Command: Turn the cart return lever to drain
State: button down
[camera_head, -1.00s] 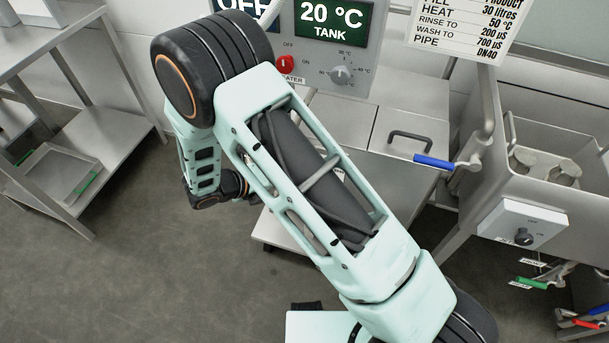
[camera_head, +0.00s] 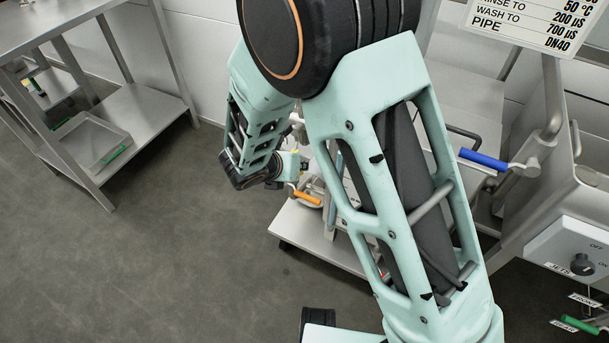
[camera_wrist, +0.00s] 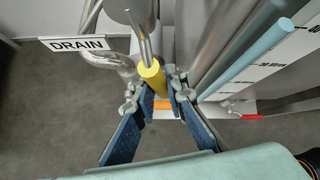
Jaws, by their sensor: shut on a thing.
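A lever with a yellow handle (camera_wrist: 152,76) shows in the wrist view beside a white DRAIN label (camera_wrist: 77,44). My gripper (camera_wrist: 159,88) has its blue-padded fingers on both sides of this handle and is shut on it. An orange handle (camera_wrist: 162,104) shows beyond it, between the fingers. In the head view the orange handle (camera_head: 308,198) is at the cart, just below my gripper. My arm hides much of the cart and the lever's body there. I cannot tell from the label alone which way the lever is set.
A light blue tube (camera_wrist: 250,60) and a marked scale (camera_wrist: 285,55) stand right of the fingers, with a red handle (camera_wrist: 252,117) lower down. A blue-handled lever (camera_head: 482,159) and control box (camera_head: 575,255) are at right. A steel table (camera_head: 50,25) stands left; the floor between is open.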

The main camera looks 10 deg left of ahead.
jog(key=a+b, duration=0.1)
jog(key=b, duration=0.1)
jog(key=y+b, duration=0.1)
jog(key=b, duration=0.1)
jog(key=shift+w+a+f+m+t+y, duration=0.1)
jog(key=shift+w+a+m+t+y, duration=0.2)
jog(key=shift+a+m, duration=0.1)
jog(key=shift+a, duration=0.1)
jog(key=c, duration=1.9)
grip_release()
jog(key=shift+c, duration=0.2)
jog(key=d+v, duration=0.1)
jog(key=v, duration=1.1)
jog(key=shift+a, duration=0.4)
